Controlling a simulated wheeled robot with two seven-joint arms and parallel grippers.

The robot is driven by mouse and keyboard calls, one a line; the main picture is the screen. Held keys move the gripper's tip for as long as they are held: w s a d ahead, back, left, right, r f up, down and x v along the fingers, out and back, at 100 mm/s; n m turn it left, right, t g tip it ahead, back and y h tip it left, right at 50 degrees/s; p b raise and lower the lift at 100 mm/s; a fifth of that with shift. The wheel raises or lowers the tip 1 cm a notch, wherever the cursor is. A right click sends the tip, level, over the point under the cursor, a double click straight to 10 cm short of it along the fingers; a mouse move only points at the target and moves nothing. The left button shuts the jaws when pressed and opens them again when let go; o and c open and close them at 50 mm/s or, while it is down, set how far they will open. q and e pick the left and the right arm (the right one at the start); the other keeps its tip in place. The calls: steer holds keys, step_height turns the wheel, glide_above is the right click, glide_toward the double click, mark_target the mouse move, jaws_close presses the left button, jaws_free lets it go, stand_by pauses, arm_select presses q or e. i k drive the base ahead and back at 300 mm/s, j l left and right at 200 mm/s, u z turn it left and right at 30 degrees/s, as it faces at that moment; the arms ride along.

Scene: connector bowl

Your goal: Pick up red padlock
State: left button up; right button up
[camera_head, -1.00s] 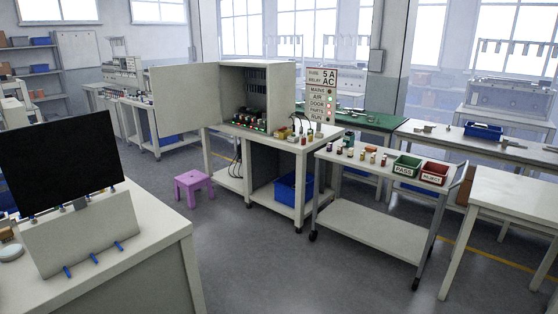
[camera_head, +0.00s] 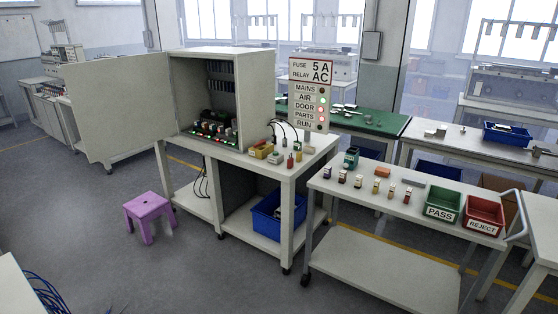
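No thing in the head view can be clearly made out as the red padlock. A small upright red item (camera_head: 290,161) stands near the front right of the cabinet table (camera_head: 262,166), beside a yellow item (camera_head: 261,150) and a grey-green item (camera_head: 274,158). It is too small to tell what it is. Neither of my grippers is in view.
An open grey cabinet (camera_head: 262,98) stands on the table, its door (camera_head: 118,105) swung left. A purple stool (camera_head: 148,207) stands on the floor at left. Green PASS (camera_head: 441,211) and red REJECT (camera_head: 480,226) bins sit on the cart.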

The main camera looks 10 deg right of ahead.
mark_target(291, 160)
steer(key=i+j+z, duration=0.15)
steer(key=i+z, duration=0.2)
steer(key=i, duration=0.75)
